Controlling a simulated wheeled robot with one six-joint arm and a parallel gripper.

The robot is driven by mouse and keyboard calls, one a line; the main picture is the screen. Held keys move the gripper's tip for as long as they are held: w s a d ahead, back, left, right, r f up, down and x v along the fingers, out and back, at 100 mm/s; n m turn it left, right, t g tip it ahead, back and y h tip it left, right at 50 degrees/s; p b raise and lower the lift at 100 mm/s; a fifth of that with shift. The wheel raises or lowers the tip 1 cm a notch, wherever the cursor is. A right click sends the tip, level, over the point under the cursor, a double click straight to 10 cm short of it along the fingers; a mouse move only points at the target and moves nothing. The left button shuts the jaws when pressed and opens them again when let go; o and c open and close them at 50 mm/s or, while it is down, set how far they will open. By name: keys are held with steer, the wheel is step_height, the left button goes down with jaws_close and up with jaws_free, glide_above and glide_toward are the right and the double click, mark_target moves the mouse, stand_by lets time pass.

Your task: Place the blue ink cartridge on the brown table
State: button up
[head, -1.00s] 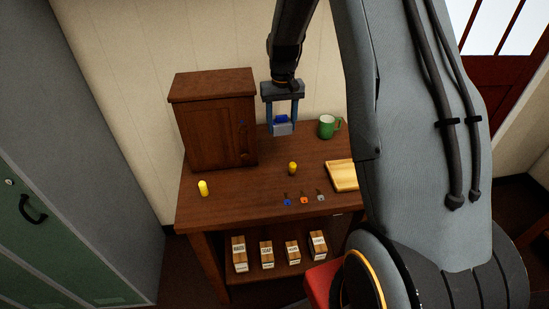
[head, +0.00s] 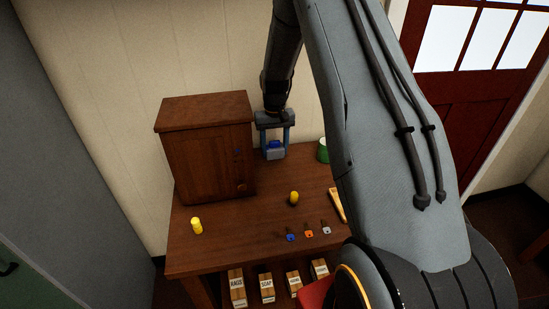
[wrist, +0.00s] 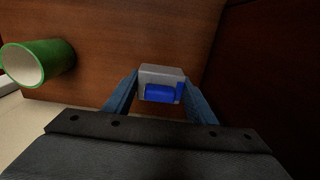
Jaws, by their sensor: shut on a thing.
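The cartridge (head: 275,153) shows between the fingers in the head view and between the fingertips in the wrist view (wrist: 160,74). It is at the back of the brown table (head: 262,225), to the right of the wooden cabinet. I cannot tell whether its underside touches the table top. The brown table top also fills much of the wrist view (wrist: 120,40).
The wooden cabinet (head: 207,150) stands close to the left of my gripper. A green mug (wrist: 40,62) is nearby on the other side. A yellow cylinder (head: 196,226), another yellow item (head: 294,198), small coloured tags (head: 309,233) and a wooden tray (head: 337,205) are farther forward.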

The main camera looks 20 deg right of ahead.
mark_target(274, 157)
steer(key=shift+f+p, duration=0.7)
steer(key=shift+f, duration=1.4)
steer(key=shift+f, duration=0.15)
steer(key=o, duration=1.1)
step_height(274, 157, up, 12)
steer(key=b, duration=0.4)
